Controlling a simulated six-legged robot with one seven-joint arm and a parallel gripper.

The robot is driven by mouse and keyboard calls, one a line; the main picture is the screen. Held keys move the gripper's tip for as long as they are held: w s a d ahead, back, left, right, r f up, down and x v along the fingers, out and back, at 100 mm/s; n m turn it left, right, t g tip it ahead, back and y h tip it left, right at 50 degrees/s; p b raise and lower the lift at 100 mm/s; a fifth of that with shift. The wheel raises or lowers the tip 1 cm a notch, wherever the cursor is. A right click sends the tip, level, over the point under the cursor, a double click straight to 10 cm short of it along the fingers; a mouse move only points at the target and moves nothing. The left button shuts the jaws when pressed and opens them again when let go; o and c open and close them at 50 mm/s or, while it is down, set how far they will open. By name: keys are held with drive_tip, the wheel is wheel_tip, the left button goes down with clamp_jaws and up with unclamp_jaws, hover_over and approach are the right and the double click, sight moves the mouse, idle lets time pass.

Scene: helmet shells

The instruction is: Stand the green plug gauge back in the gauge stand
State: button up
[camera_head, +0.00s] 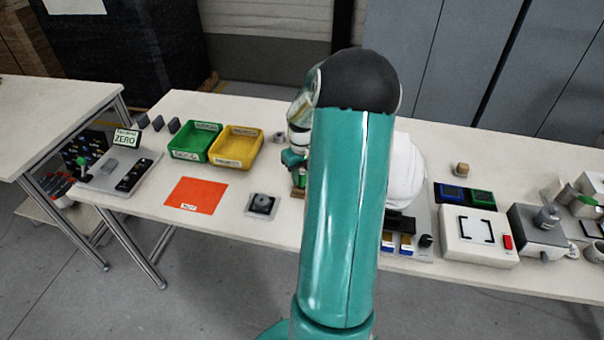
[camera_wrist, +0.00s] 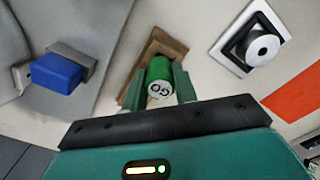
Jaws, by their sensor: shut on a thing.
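The green plug gauge (camera_wrist: 160,70) is a short green cylinder with a pale end face marked GO, in the wrist view. My gripper (camera_wrist: 158,84) is shut on it, with a green finger on each side. The brown wooden gauge stand (camera_wrist: 170,46) lies directly behind the gauge in that view. I cannot tell whether the gauge is seated in it or held just above it. In the head view my gripper (camera_head: 294,160) is partly hidden behind my arm, just above the stand (camera_head: 298,193). The gauge cannot be made out there.
A grey fixture with a dark round part (camera_head: 262,204) and an orange sheet (camera_head: 197,194) are left of the stand. Green (camera_head: 190,156) and yellow (camera_head: 228,162) bins stand behind. A white helmet shell (camera_head: 406,172) is right of my arm. A blue block (camera_wrist: 55,73) sits in a grey holder.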

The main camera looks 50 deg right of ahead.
drive_tip(key=shift+f, duration=0.3)
idle(0.7)
drive_tip(key=o, duration=0.9)
drive_tip(key=shift+r, duration=0.15)
wheel_tip(320, 180, up, 14)
drive_tip(key=shift+f, duration=0.2)
drive_tip(key=shift+a, duration=0.1)
